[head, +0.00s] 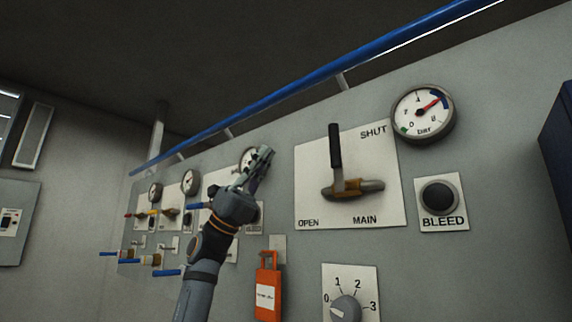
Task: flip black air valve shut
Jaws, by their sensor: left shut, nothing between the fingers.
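The black air valve handle (335,147) points straight up from a brass valve body (349,187) on a white plate (312,161). The plate reads SHUT at its top right, OPEN at its lower left and MAIN at its bottom. My left gripper (265,153) is to the left of the plate, apart from the handle, with its fingers shut and empty and pointing up and to the right. It covers part of a gauge behind it. My right gripper is not in view.
A pressure gauge (422,114) and a BLEED button (438,197) are right of the plate. A numbered dial (345,308) is below. An orange lockout tag (267,287) hangs below my left gripper. Smaller valves and gauges (190,182) line the wall to the left.

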